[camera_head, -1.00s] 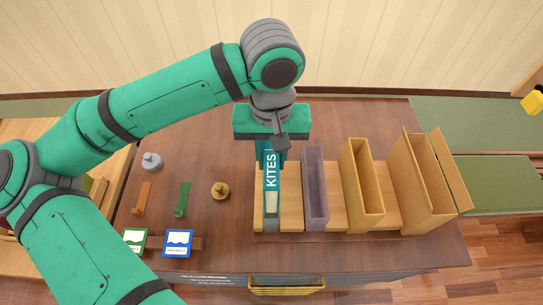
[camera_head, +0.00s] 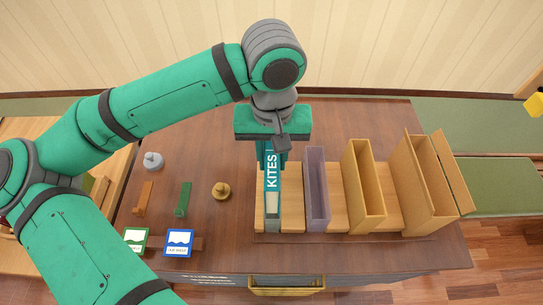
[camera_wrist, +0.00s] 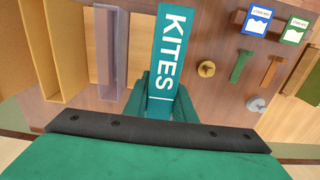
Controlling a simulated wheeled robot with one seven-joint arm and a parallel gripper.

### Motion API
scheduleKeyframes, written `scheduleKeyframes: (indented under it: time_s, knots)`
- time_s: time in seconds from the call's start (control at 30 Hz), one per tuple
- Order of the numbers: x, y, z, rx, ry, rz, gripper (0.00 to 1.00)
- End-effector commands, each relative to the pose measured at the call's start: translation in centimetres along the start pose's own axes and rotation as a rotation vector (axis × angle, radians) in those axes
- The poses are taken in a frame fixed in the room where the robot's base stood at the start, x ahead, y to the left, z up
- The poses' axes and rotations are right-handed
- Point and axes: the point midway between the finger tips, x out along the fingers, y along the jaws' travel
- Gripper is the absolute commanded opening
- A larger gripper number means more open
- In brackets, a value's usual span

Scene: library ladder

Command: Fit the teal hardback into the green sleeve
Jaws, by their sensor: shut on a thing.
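The teal hardback (camera_head: 271,172) has "KITES" in white on its spine and stands with the spine up. My gripper (camera_head: 272,153) is shut on its far end. In the wrist view, the hardback (camera_wrist: 174,60) runs away from my gripper (camera_wrist: 165,105). The grey-green sleeve (camera_head: 272,225) is the leftmost holder on the wooden rack, directly below and around the book's near end in the head view. The book overlaps the sleeve; how deep it sits is hard to tell. The sleeve's far part is hidden behind the book and gripper.
A purple sleeve (camera_head: 316,190) stands close on the right, then a yellow sleeve (camera_head: 354,195) and a wide tan sleeve (camera_head: 415,185). Left of the rack are a brass knob (camera_head: 221,191), a green piece (camera_head: 182,200), an orange piece (camera_head: 142,199) and two cards.

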Motion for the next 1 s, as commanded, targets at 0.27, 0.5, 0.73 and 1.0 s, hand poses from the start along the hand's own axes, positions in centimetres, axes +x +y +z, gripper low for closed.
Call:
scheduleKeyframes:
  time_s: [0.27, 0.5, 0.73, 1.0]
  knots:
    - [0.0, 0.0, 0.0, -0.003, 0.001, 0.0, 0.0]
    - [0.1, -0.1, 0.0, -0.004, 0.001, 0.0, 0.0]
    - [0.6, 0.0, 0.0, -0.003, 0.0, 0.0, 0.0]
    - [1.1, 0.0, 0.0, -0.003, 0.0, 0.0, 0.0]
